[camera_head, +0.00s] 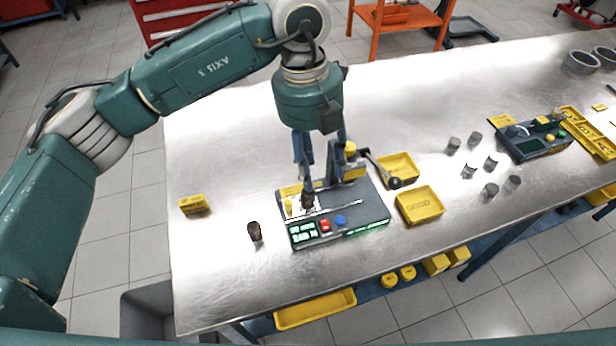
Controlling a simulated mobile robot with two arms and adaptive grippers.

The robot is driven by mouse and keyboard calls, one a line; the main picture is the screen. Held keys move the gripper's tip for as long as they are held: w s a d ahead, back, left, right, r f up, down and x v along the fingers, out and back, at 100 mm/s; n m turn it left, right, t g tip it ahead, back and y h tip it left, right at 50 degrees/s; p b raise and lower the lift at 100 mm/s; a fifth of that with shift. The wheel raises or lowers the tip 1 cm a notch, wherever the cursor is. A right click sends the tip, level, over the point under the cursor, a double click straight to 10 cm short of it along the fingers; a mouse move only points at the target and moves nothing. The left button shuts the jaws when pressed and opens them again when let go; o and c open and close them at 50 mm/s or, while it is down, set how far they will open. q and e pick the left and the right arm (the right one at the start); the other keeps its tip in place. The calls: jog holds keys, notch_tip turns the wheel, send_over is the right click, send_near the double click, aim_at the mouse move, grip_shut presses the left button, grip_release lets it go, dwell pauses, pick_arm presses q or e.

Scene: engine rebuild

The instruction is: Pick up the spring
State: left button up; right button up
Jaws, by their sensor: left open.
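My left gripper (318,180) reaches down from above over the grey bench device (365,213), its jaws open. The fingers overlap the device's post, and a dark piece (307,200) shows below them at the device's left side. I cannot tell whether this piece is a fingertip or the spring. A small dark, roughly cylindrical part (255,231) stands on the table left of the device, apart from the gripper. Its coils are too small to make out, so I cannot tell whether it is the spring. My right gripper is not in view.
Yellow trays (420,205) lie right of the device, whose lever (382,168) sticks out that way. A yellow block (194,204) lies at left. Several small grey cylinders (453,145) stand farther right, near a second device (535,142). The metal table (225,140) is bare at far left.

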pick_arm(q)
jog(key=a+y, duration=0.1)
jog(key=a, duration=0.1)
jog(key=p, duration=0.2)
send_over(308, 194)
jog(key=s, duration=0.1)
jog(key=shift+t, duration=0.4)
notch_tip(308, 194, down, 5)
jog(key=shift+s+a, duration=0.15)
notch_tip(308, 194, down, 5)
jog(key=p, duration=0.2)
jog(key=shift+r+p, duration=0.1)
jog(key=shift+p, duration=0.3)
jog(key=shift+f, duration=0.35)
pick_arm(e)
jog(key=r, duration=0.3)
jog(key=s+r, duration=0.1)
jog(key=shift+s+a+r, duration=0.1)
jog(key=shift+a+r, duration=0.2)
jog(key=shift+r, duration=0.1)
pick_arm(q)
jog(key=c, duration=1.1)
grip_shut()
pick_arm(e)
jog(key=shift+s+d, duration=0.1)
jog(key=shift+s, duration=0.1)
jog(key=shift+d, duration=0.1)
